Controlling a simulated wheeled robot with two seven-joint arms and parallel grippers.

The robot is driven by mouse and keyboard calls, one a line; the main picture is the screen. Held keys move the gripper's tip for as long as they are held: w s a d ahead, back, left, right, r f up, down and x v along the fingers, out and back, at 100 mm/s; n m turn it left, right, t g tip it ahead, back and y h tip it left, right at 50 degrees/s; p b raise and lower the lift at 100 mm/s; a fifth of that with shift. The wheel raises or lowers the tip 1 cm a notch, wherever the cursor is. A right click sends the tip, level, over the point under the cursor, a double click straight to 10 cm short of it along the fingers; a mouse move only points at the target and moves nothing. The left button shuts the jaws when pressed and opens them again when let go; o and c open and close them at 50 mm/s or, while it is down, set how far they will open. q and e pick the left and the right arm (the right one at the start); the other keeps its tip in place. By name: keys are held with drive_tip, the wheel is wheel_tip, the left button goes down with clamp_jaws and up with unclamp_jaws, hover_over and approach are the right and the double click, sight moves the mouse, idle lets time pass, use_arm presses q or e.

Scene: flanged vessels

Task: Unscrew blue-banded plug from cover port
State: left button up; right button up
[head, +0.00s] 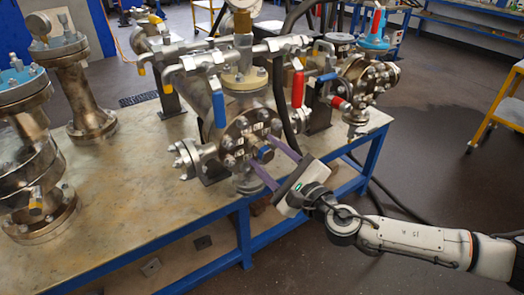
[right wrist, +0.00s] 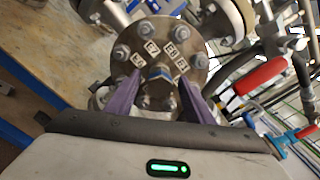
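The blue-banded plug (head: 265,154) sits in the middle of the round bolted cover (head: 240,133) on the front of the vessel. In the right wrist view the plug (right wrist: 160,73) is at the centre of the cover (right wrist: 167,38), below several small white labels. My right gripper (head: 271,162) is in front of the cover with its two purple fingers spread apart. In the right wrist view its fingers (right wrist: 156,100) stand on either side of the plug, with a visible gap to it. The port's thread is hidden. My left gripper is not in view.
The vessel stands at the front edge of a workbench (head: 120,235) with a blue frame. Red (head: 298,88) and blue (head: 219,108) valve handles and a dark hose hang near the cover. Other flanged vessels (head: 30,160) stand at the left. The floor at the right is mostly clear.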

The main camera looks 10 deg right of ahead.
drive_tip(key=v, duration=1)
drive_tip(key=shift+s+b, duration=0.15)
drive_tip(key=shift+b, duration=0.25)
drive_tip(key=shift+c, duration=0.3)
